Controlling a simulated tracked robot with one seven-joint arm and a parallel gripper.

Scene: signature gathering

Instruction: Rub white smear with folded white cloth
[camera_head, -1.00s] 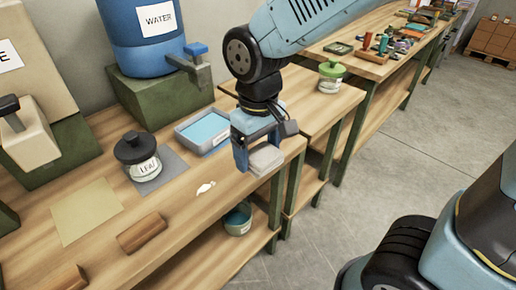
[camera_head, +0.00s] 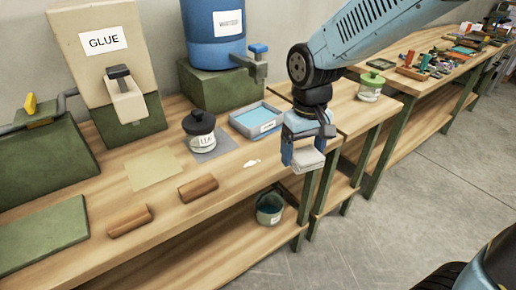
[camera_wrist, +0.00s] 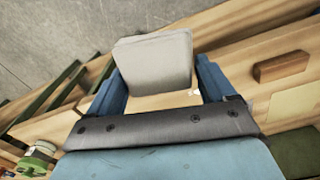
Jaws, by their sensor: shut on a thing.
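The white smear (camera_head: 252,163) is a small irregular patch on the wooden bench top, near the front edge. A little of it shows in the wrist view (camera_wrist: 195,92), beside my gripper's finger. The folded white cloth (camera_head: 307,160) is a pale square pad held between the fingers of my gripper (camera_head: 303,152). The cloth (camera_wrist: 155,58) also shows in the wrist view, between the blue fingers. My gripper is shut on it, to the right of the smear and apart from it, by the bench's front edge.
Wooden blocks (camera_head: 198,187) and a tan sheet (camera_head: 153,169) lie to the left. A bucket (camera_head: 270,208) sits on the lower shelf. A green-lidded jar (camera_head: 371,87) stands right.

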